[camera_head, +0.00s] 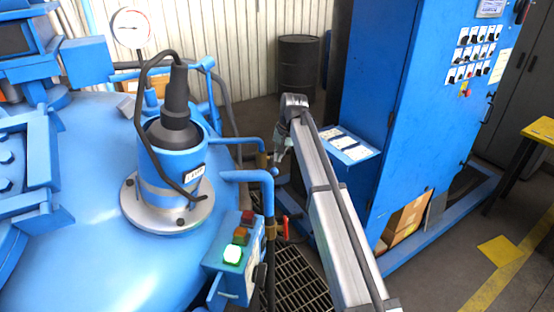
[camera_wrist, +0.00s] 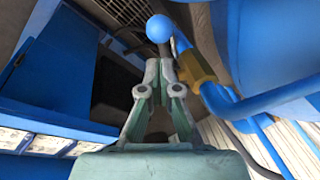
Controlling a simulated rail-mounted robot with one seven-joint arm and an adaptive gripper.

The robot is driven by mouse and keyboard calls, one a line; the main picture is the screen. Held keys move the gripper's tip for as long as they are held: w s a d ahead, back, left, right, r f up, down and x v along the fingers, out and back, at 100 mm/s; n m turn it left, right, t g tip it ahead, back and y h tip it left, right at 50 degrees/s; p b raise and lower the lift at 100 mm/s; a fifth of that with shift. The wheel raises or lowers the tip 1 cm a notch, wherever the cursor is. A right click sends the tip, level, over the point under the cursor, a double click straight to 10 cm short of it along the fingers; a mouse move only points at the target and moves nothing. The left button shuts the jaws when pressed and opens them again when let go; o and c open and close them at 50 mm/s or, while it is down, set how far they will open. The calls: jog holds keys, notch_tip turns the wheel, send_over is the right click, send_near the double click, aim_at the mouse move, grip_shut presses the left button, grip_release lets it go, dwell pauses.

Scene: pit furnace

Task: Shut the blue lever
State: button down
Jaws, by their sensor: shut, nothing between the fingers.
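The lever is too small or hidden to make out clearly there.
A blue control cabinet (camera_head: 390,110) with a sloped panel (camera_head: 348,146) stands right of my arm. A blue tank (camera_head: 100,255) and a button box (camera_head: 231,258) are on the left. A red lever (camera_head: 285,228) sits nearer, over a floor grate (camera_head: 298,285).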

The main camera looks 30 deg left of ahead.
jog(key=b+v, duration=0.3)
jog(key=v, duration=0.8)
jog(key=s+d+f, duration=0.1)
jog(key=d+f, duration=0.7)
jog(key=f, duration=0.5)
jog(key=s+d+f, duration=0.1)
jog(key=d+f, duration=0.7)
jog(key=f, duration=0.5)
jog(key=s+d+f+h, duration=0.1)
jog(key=s+d+f, duration=0.3)
jog(key=d+f, duration=0.55)
jog(key=s+d+f+h, duration=0.2)
jog(key=s+d+f, duration=0.1)
jog(key=d+f, duration=0.65)
jog(key=s+d+f+m+g, duration=0.2)
jog(key=s+d+f+g, duration=0.1)
jog(key=s+d+f, duration=1.15)
jog(key=s+d+f+m+g, duration=0.1)
jog(key=s+d, duration=0.5)
jog(key=s, duration=0.6)
jog(key=s+d+f+m+g, duration=0.2)
jog(key=s+d, duration=0.5)
jog(key=s, duration=0.6)
jog(key=shift+d+f+g, duration=0.25)
jog(key=shift+f+g, duration=0.25)
jog(key=shift+f, duration=0.35)
